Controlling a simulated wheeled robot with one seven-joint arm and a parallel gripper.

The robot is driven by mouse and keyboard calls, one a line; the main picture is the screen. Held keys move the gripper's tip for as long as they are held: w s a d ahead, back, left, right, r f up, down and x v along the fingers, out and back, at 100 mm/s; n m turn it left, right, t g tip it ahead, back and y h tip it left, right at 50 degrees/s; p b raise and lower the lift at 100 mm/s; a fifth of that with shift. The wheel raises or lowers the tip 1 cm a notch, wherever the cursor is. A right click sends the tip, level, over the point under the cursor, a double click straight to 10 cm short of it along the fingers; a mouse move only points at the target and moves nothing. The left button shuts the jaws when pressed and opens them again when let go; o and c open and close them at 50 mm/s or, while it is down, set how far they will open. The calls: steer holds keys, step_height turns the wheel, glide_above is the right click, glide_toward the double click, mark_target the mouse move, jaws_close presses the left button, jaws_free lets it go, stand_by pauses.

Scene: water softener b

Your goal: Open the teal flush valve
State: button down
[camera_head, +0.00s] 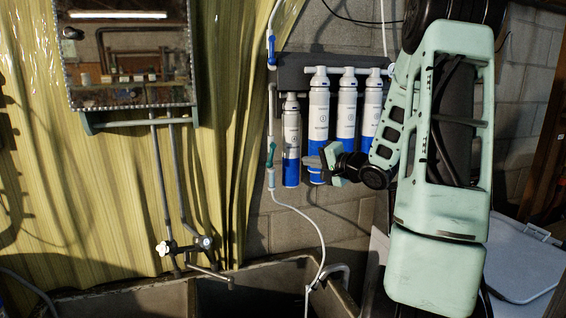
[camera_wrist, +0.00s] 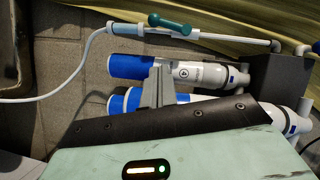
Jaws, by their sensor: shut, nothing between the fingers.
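The teal flush valve (camera_head: 271,154) sits on a thin white vertical pipe left of the filter canisters in the head view. In the wrist view the closed grey fingers (camera_wrist: 160,68) point up toward the small canister, short of the valve.
A small canister (camera_head: 291,140) stands between my gripper and the valve, with several larger blue-and-white canisters (camera_head: 345,108) beside it. A white hose (camera_head: 309,222) hangs from the valve pipe into the sink (camera_head: 160,300). A faucet (camera_head: 188,250) is at lower left.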

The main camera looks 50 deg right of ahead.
mark_target(271, 156)
steer(key=w+a+f+p, duration=0.1)
steer(key=w+f+p, duration=0.1)
steer(key=w, duration=0.7)
steer(key=shift+w+a+p, duration=0.2)
steer(key=shift+a+p, duration=0.15)
steer(key=shift+a, duration=0.05)
steer(key=shift+a, duration=0.1)
steer(key=shift+w+a+f+m+t+p, duration=0.2)
steer(key=shift+w+a+m+t+p, duration=0.25)
steer(key=shift+m, duration=0.25)
